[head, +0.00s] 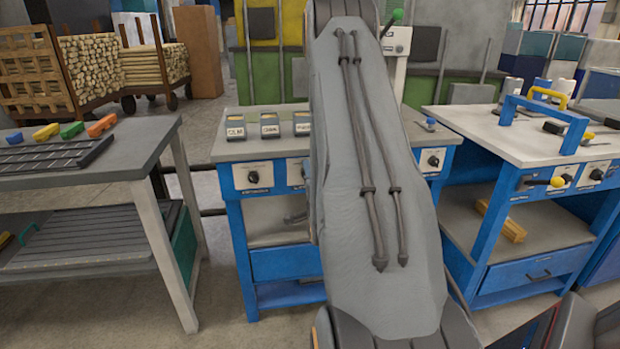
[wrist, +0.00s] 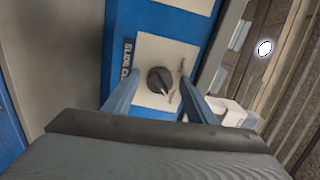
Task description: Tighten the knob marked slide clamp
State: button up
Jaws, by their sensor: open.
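In the wrist view a dark round knob (wrist: 160,80) with a pointer ridge sits on a pale square plate (wrist: 150,50). Beside the plate, on the blue panel, a label (wrist: 127,60) reads "SLIDE C…", its end hidden by a finger. My gripper (wrist: 159,82) is open, with one blue-grey finger on each side of the knob. There seems to be a gap between the knob and each finger. In the head view my arm hides the gripper, and I cannot tell which knob there is this one.
In the head view a blue-framed bench (head: 232,215) carries other knobs, at left (head: 253,177) and right (head: 433,161). Small labelled boxes (head: 270,125) stand on its top. A second blue bench (head: 480,230) is at right, and a grey table (head: 150,150) at left.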

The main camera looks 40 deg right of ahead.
jog(key=v, duration=0.7)
jog(key=shift+s+a, duration=0.25)
jog(key=shift+s, duration=0.05)
